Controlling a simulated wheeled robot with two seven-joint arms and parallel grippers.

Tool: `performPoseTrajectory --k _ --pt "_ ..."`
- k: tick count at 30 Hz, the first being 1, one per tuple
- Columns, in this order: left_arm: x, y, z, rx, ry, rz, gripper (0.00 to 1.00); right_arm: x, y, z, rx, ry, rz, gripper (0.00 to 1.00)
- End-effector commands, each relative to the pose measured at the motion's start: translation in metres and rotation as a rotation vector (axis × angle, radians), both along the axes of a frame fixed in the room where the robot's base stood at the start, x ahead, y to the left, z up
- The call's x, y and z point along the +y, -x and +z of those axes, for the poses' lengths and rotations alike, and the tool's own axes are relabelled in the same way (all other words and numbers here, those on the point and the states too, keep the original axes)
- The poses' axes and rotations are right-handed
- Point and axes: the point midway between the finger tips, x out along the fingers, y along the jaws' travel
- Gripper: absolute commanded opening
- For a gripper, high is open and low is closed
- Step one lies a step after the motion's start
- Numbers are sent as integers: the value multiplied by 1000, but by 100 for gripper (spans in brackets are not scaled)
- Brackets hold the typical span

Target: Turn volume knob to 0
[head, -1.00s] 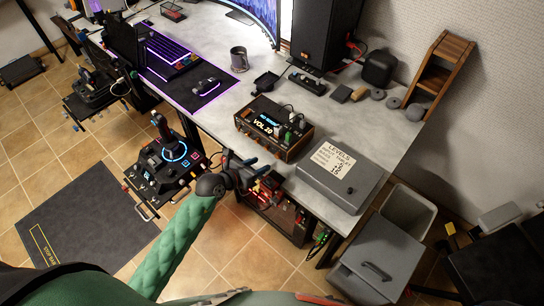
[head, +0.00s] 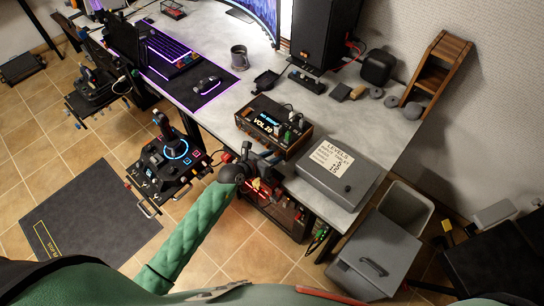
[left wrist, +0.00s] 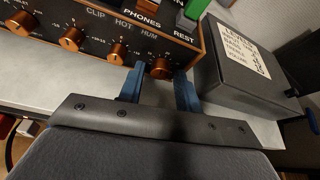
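A wood-sided audio box (head: 262,112) sits at the table's front edge, with "VOL 10" on its lit display (head: 264,124). In the left wrist view its front carries several copper knobs, one under HOT and HUM (left wrist: 117,52). The rightmost knob (left wrist: 160,67) lies just beyond and between my left gripper's blue fingertips (left wrist: 159,76); contact is not clear. That knob's label is hidden or cut off. My left gripper (head: 266,158) is open and empty in front of the box. My right gripper is not in view.
A grey box (head: 342,180) with a LEVELS note (head: 332,157) stands close to the right of the audio box. A lit case (head: 275,205) is below the table edge. A joystick panel (head: 167,160) stands left of my arm. A mouse mat (head: 215,92) lies behind.

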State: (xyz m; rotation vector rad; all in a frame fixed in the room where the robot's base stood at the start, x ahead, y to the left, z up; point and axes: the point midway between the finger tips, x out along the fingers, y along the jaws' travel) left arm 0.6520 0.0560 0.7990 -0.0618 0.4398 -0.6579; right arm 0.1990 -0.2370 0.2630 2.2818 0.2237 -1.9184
Motion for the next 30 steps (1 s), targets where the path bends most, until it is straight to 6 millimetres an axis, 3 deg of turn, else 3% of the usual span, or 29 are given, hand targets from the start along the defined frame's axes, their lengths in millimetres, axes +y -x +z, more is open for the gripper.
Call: performPoseTrajectory --k 1,5,17,30 --pt "0 0 0 0 0 0 23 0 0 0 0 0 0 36" --pt "0 0 0 0 0 0 0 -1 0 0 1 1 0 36" --pt "1 0 -1 47 62 0 0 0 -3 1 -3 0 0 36" --pt "4 -3 -2 232 318 0 0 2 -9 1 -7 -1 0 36"
